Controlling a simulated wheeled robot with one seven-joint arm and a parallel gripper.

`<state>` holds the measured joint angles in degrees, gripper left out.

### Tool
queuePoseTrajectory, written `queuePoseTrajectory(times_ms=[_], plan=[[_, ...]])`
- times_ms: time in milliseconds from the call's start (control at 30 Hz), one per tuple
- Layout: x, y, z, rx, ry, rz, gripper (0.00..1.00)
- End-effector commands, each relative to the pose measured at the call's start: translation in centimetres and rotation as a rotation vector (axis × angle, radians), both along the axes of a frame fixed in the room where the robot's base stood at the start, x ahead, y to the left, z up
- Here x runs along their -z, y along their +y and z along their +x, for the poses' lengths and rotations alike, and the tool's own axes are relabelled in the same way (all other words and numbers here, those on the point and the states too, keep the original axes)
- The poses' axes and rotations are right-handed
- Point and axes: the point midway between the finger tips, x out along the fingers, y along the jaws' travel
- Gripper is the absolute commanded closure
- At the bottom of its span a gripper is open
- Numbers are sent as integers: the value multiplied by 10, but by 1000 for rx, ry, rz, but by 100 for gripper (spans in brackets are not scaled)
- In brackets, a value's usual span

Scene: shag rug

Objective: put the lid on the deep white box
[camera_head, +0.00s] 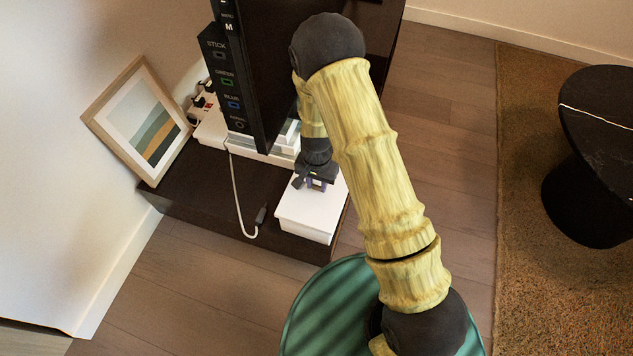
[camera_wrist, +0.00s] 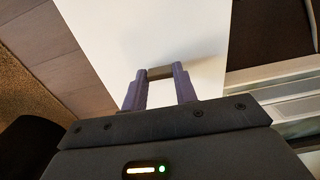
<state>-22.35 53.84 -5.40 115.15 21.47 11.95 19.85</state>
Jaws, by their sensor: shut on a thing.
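The lid (camera_wrist: 185,30) is a flat white panel with a small grey-brown handle (camera_wrist: 160,72), seen in the wrist view. My gripper (camera_wrist: 161,74) has its two purple fingers shut on that handle. In the head view my gripper (camera_head: 317,186) points down over the white top of the deep white box (camera_head: 304,231), at the front right end of the dark cabinet. The lid (camera_head: 300,207) appears there as the white top surface. Whether it rests on the box or hovers just above it, I cannot tell. My gripper hides part of the top.
A black screen (camera_head: 272,70) with a labelled edge stands close beside my arm. A framed picture (camera_head: 143,115) leans at the left of the dark cabinet (camera_head: 190,200). A white cable (camera_head: 237,195) hangs across it. A black round table (camera_head: 600,120) stands at right on a brown rug (camera_head: 540,200).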

Motion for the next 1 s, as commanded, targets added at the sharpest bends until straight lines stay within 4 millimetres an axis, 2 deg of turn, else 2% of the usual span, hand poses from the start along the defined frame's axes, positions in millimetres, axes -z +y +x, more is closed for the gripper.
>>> queuePoseTrajectory(times_ms=[1000], plan=[[19,0,0,0,0,0,95]])
